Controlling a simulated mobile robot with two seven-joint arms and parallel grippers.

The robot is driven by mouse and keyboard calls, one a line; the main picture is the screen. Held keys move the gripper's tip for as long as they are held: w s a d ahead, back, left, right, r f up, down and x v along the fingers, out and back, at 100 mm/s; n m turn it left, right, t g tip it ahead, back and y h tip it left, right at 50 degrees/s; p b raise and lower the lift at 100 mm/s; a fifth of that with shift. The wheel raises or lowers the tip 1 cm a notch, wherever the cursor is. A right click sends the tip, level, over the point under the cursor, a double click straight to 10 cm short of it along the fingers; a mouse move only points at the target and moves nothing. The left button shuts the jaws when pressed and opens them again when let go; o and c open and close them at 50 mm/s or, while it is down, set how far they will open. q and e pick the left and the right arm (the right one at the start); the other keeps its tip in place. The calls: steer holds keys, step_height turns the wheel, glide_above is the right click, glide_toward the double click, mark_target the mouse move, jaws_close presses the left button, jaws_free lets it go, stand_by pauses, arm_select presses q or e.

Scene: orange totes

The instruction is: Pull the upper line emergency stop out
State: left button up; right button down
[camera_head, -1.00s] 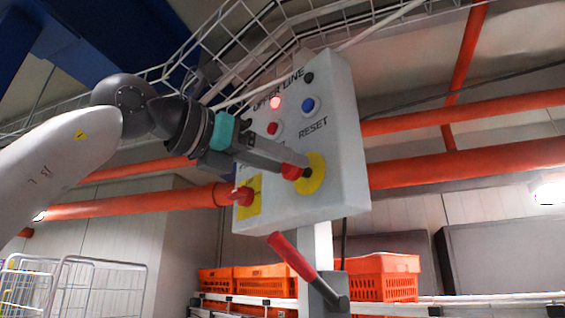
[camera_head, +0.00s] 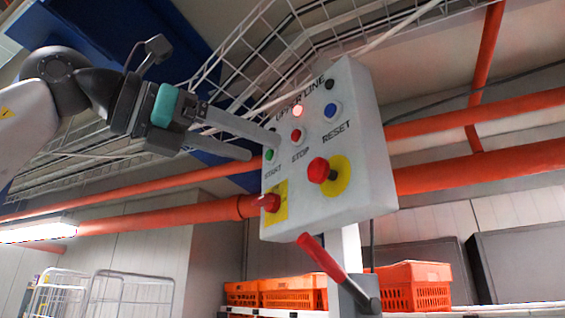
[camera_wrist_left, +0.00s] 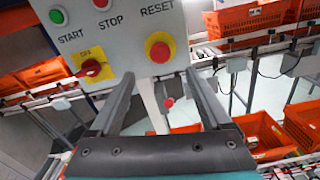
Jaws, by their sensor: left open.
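The upper line emergency stop is a red mushroom button (camera_head: 319,170) on a yellow disc, low on the right of the white control box (camera_head: 372,150). In the left wrist view the emergency stop (camera_wrist_left: 160,51) shows ahead, above and between the fingers. My left gripper (camera_head: 262,145) is open and empty, in front of the box near the green start button (camera_head: 269,154). In the left wrist view my left gripper (camera_wrist_left: 160,92) has its fingers wide apart, clear of the emergency stop. My right gripper is not in view.
A red rotary switch (camera_head: 270,202) on a yellow plate sits at lower left of the box. A red-handled lever (camera_head: 322,258) juts out below. Red stop (camera_head: 296,136) and blue reset (camera_head: 333,110) buttons sit above. Orange totes (camera_head: 415,287) stand behind.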

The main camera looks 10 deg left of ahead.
arm_select(q)
steer(key=v, duration=0.5)
stand_by(0.6)
